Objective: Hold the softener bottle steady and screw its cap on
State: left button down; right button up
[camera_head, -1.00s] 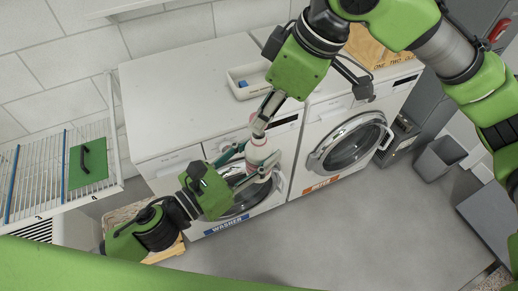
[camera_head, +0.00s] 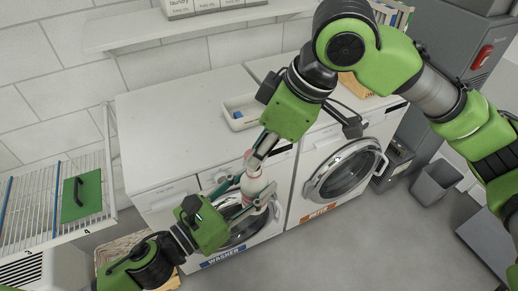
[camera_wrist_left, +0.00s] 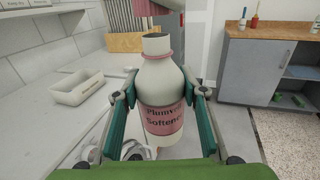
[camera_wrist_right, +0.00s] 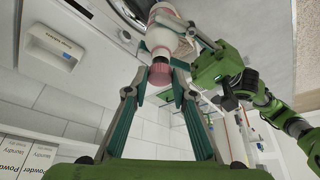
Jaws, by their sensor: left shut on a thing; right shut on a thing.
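The softener bottle (camera_wrist_left: 160,82) is pale with a pink label and a pink neck ring. It stands upright between my left gripper's fingers (camera_wrist_left: 160,100), which are shut on its sides. In the left wrist view its mouth looks open, with no cap on it. My right gripper (camera_wrist_right: 157,88) is shut on the pink cap (camera_wrist_right: 158,76), close to the bottle's neck. I cannot tell whether cap and neck touch. In the head view my left gripper (camera_head: 245,193) and the bottle (camera_head: 254,188) are in front of the washer, with my right gripper (camera_head: 252,158) above.
The white washer (camera_head: 165,120) stands behind the bottle, with a dryer (camera_head: 345,165) on its right. A small white tray (camera_head: 242,122) sits on top. A wire rack (camera_head: 40,200) is at the left and a grey bin (camera_head: 437,165) at the right. The floor in front is clear.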

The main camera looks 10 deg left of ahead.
aim_at(251, 184)
jog(key=shift+f, duration=0.8)
jog(key=shift+f, duration=0.55)
